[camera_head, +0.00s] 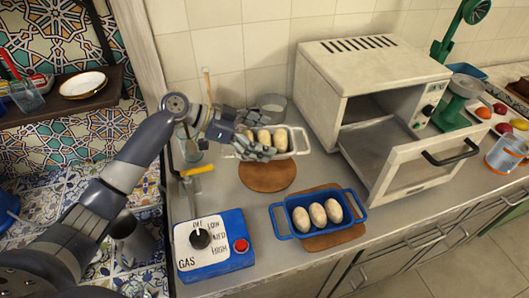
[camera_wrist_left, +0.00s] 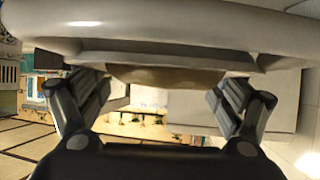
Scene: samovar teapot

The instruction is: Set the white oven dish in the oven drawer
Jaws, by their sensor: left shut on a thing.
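The white oven dish (camera_head: 302,140) holds several pale, oval loaf-like things and is at the back of the counter, by the tiled wall. My left gripper (camera_head: 256,149) is shut on its near left side and partly covers it. In the left wrist view the dish's pale rim (camera_wrist_left: 160,28) fills the top, between the fingers (camera_wrist_left: 160,95). I cannot tell whether the dish touches the counter. The white oven (camera_head: 350,75) stands right of it, with its drawer (camera_head: 385,160) pulled open; the part of the drawer I see is empty. My right gripper is not in view.
A brown round board (camera_head: 267,178) lies in front of the dish. A blue dish (camera_head: 286,224) with three similar ovals sits on another board (camera_head: 326,240). A blue gas box (camera_head: 215,248) stands front left. A green scale (camera_head: 455,105) and fruit are right of the oven.

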